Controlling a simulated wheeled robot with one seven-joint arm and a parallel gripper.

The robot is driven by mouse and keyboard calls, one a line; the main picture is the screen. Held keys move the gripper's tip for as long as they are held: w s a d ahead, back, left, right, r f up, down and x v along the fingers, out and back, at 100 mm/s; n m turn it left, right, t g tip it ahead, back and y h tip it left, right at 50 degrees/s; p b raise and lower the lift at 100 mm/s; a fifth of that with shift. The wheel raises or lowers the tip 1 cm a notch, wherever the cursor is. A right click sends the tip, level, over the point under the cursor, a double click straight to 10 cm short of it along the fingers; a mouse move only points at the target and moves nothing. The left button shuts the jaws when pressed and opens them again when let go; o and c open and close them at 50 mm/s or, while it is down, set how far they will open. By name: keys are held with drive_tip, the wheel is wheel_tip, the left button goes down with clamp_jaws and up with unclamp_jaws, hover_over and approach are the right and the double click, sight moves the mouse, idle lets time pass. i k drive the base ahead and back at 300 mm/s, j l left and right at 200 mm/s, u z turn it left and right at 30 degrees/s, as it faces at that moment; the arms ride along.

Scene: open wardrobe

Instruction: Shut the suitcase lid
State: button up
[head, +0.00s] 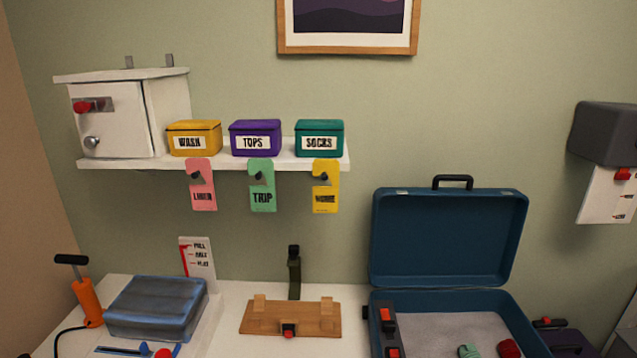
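The blue suitcase stands open at the right. Its lid (448,238) is raised, leaning back near the wall, with a black handle (453,182) on its top edge. The suitcase base (523,325) has a pale grey lining and is cut off by the bottom of the view. A small green item (468,351) and a red item (508,348) lie inside. A dark strip with red parts (386,322) lies along the base's left side. My gripper is not in view.
A wooden block rack (262,322) stands left of the suitcase, with a dark upright piece (294,272) behind it. A grey-blue bundle (155,308) and an orange pump (87,302) are further left. A shelf (336,160) with boxes and hanging tags is above. A dark wall box (604,133) is at right.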

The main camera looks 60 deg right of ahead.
sight(434, 237)
drive_tip(key=z, duration=2.8)
